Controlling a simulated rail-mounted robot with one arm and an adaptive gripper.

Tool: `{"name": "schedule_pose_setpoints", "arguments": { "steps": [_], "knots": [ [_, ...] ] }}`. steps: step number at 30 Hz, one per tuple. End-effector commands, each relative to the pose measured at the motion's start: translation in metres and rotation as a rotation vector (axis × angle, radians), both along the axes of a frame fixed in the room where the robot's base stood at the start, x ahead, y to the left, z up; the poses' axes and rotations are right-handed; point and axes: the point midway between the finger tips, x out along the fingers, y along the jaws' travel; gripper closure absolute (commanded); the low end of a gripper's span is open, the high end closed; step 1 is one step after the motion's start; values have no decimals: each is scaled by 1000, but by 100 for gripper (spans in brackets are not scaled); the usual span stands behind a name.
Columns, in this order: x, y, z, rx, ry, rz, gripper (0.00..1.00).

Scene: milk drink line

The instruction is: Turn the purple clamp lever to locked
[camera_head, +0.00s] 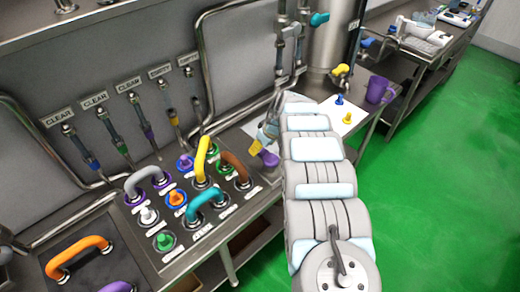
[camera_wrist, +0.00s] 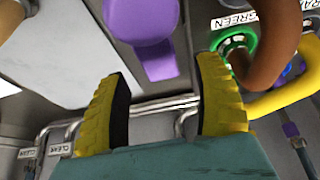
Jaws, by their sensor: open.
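The purple clamp lever (camera_wrist: 152,35) shows at the top middle of the wrist view, with its narrower end pointing down toward my fingers. My gripper (camera_wrist: 163,68) is open, with its two yellow fingers apart. The lever's narrow end lies between the fingertip lines, with a visible gap to each finger; whether it is at their depth I cannot tell. In the head view, purple (camera_head: 269,159) shows at the right edge of the panel, close beside a yellow finger of my gripper (camera_head: 256,148). My arm hides part of that area, and the clamp's base is not clear.
A brown hose loop (camera_wrist: 277,45), a green ring port (camera_wrist: 239,40) and a yellow loop (camera_wrist: 285,96) stand close right of my fingers. The steel panel (camera_head: 128,235) holds several coloured ports and loops. A purple mug (camera_head: 378,90) stands on the far bench.

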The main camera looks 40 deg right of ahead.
Motion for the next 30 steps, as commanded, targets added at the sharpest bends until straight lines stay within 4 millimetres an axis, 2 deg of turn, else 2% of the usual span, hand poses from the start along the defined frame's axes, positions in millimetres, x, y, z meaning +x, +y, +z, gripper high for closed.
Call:
{"name": "schedule_pose_setpoints", "arguments": {
  "steps": [17,30],
  "knots": [
    [11,1,-26,3,0,1,33],
    [12,1,-28,0,-1,0,33]
  ]
}}
